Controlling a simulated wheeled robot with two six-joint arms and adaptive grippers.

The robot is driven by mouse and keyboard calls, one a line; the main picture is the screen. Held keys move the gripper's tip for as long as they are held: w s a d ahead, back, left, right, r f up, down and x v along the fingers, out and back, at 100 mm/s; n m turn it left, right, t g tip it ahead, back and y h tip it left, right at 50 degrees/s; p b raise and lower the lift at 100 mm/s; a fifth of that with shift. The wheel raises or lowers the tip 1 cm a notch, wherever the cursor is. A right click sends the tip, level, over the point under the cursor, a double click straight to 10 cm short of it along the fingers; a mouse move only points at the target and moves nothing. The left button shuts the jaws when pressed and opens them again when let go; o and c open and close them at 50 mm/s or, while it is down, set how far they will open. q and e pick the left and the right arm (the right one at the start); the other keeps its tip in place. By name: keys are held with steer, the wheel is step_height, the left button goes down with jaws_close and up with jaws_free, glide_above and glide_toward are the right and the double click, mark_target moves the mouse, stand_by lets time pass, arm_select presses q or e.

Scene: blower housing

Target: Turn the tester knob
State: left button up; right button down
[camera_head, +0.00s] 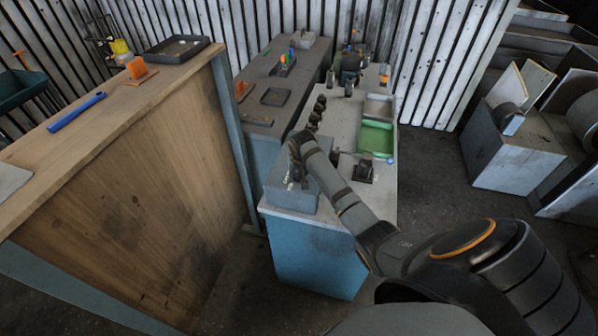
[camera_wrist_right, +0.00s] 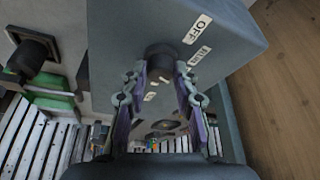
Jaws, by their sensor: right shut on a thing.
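The tester is a grey box (camera_head: 291,190) at the near left end of the blue cabinet's top. In the right wrist view the tester box (camera_wrist_right: 235,25) carries labels, one reading OFF (camera_wrist_right: 197,29). A dark round knob (camera_wrist_right: 162,58) stands out from its face. My right gripper (camera_wrist_right: 158,78) is shut on the knob, with one finger on each side of it. In the head view my right gripper (camera_head: 298,168) is at the tester and small; the arm hides part of the box. My left gripper is not in view.
The blue cabinet (camera_head: 312,258) carries a green tray (camera_head: 376,139), a black device (camera_head: 365,168) and a row of dark parts (camera_head: 317,112). A tall wooden bench (camera_head: 140,190) stands at the left with a blue tool (camera_head: 76,111) on top.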

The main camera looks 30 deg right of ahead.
steer(key=c, duration=1)
jaws_free()
steer(key=shift+c, duration=0.2)
steer(key=shift+r, duration=0.1)
steer(key=v, duration=1.1)
steer(key=shift+r, duration=0.35)
steer(key=shift+s, duration=0.15)
